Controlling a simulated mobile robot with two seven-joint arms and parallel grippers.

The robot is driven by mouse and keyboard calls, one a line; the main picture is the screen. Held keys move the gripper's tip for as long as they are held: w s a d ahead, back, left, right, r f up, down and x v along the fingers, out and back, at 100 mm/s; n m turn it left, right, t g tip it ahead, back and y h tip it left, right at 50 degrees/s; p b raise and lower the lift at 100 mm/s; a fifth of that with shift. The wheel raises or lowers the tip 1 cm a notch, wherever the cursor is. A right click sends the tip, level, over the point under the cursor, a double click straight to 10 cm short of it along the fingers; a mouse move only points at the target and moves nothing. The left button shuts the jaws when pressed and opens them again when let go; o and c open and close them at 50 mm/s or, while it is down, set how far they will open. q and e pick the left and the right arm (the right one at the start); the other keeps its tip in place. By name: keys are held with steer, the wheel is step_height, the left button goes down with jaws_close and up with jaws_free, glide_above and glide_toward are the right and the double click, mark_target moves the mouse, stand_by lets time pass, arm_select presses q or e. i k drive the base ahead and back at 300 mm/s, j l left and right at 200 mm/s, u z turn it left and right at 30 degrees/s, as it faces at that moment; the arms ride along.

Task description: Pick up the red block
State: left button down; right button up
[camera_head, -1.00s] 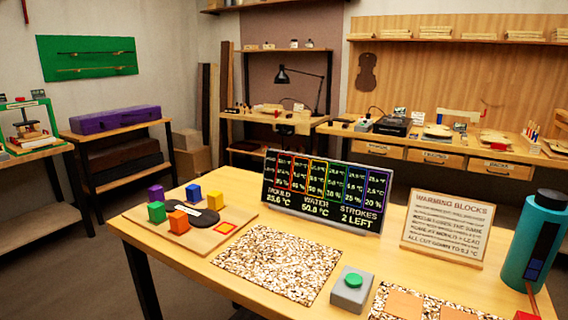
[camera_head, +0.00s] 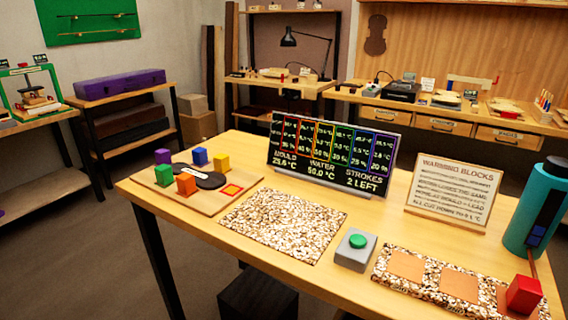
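The red block (camera_head: 523,294) sits at the front right of the wooden bench, on the right end of a speckled strip (camera_head: 434,286). It stands beside the foot of a teal bottle-like device (camera_head: 537,208), and a thin reddish cord runs down from that device towards it. Neither of my grippers shows in the head view.
A wooden board (camera_head: 203,204) at the left holds purple, blue, green, orange and yellow blocks. A speckled mat (camera_head: 283,225), a grey box with a green button (camera_head: 355,249), a display panel (camera_head: 331,158) and a sign (camera_head: 452,191) take up the middle.

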mark_target(524, 292)
steer(key=z, duration=1.5)
steer(key=i+l, duration=0.1)
steer(key=l, duration=0.9)
steer(key=i+l, duration=0.15)
steer(key=l, duration=0.3)
steer(key=l+u, duration=0.2)
steer(key=u, duration=0.3)
steer(key=l+u, duration=0.25)
steer(key=u, duration=0.2)
